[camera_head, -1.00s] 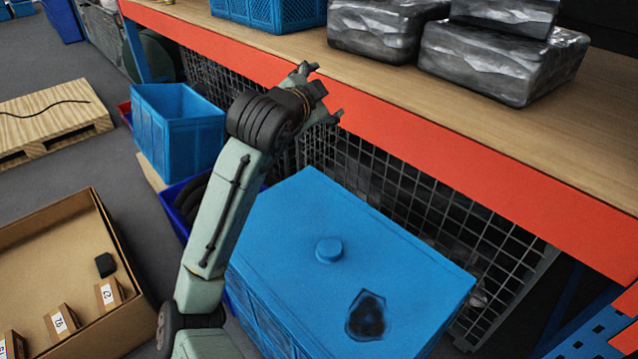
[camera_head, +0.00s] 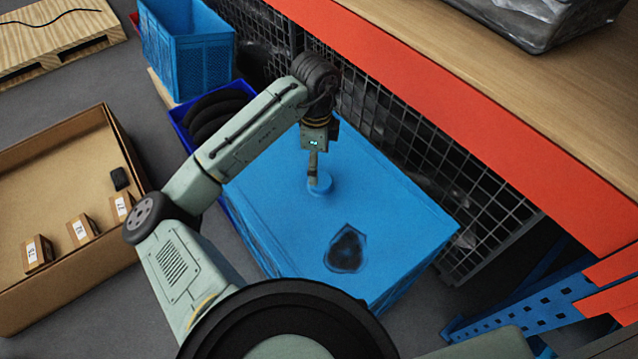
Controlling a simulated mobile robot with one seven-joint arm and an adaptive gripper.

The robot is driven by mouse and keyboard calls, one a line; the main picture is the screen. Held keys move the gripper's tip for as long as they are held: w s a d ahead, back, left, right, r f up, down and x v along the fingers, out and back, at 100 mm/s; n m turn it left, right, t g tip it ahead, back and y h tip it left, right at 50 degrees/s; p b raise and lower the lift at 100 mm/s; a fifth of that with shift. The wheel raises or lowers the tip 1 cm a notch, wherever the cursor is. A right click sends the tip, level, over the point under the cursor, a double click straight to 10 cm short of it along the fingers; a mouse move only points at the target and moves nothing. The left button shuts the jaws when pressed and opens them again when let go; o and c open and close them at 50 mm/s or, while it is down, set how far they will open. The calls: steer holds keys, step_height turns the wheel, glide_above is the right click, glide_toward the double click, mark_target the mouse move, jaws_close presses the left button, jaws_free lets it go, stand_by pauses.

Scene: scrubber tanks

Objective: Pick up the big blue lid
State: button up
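A dark, irregular patch or hole (camera_head: 346,248) shows on the lid toward the front.
An orange-edged shelf (camera_head: 450,110) and a wire mesh panel (camera_head: 400,135) stand close behind the lid. An open blue crate (camera_head: 187,52) and a dark blue bin (camera_head: 190,110) are behind left. A cardboard box (camera_head: 60,165) with small boxes is at left.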

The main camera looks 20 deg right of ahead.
mark_target(320, 180)
steer(key=f, duration=0.2)
steer(key=f+p, duration=0.1)
steer(key=f, duration=0.2)
steer(key=d+f+p, duration=0.1)
steer(key=f, duration=0.1)
steer(key=shift+f, duration=0.3)
steer(key=c, duration=1.4)
